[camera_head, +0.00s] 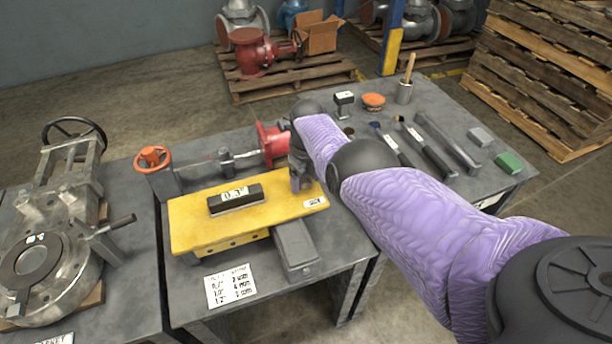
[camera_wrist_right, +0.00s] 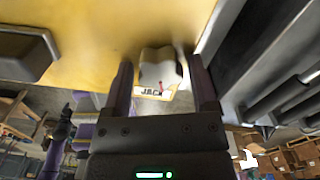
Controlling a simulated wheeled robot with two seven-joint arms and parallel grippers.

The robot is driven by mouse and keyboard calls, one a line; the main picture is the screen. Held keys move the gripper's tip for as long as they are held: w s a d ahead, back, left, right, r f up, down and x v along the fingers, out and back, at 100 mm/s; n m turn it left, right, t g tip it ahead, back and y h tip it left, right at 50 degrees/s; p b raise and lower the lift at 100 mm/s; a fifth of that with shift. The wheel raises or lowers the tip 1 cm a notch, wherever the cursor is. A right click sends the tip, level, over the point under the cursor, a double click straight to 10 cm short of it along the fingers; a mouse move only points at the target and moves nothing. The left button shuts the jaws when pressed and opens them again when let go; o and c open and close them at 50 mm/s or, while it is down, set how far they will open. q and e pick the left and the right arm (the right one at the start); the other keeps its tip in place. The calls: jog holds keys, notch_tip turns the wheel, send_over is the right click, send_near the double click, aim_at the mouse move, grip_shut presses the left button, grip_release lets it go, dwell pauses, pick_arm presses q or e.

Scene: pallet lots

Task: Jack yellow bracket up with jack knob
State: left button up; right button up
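The yellow bracket (camera_head: 188,222) is a flat yellow plate on the middle table, and it fills the upper part of the right wrist view (camera_wrist_right: 100,35). A dark block marked 0.3" (camera_head: 236,199) lies on it. The jack knob (camera_wrist_right: 158,66), pale with a red mark, shows in the right wrist view beside a JACK label (camera_wrist_right: 153,93). My right gripper (camera_head: 301,183) is at the bracket's right end. In the wrist view its two fingers (camera_wrist_right: 162,85) stand apart either side of the knob, with gaps visible. My arm hides the knob in the head view. My left gripper is not in view.
A grey box-shaped piece (camera_head: 295,247) sits at the bracket's front right. A printed card (camera_head: 230,286) lies at the front. An orange handwheel (camera_head: 153,158) and red flange (camera_head: 271,143) stand behind. Hand tools lie at right; a large valve (camera_head: 40,262) stands left.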

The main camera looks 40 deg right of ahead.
jog(key=shift+o, duration=0.5)
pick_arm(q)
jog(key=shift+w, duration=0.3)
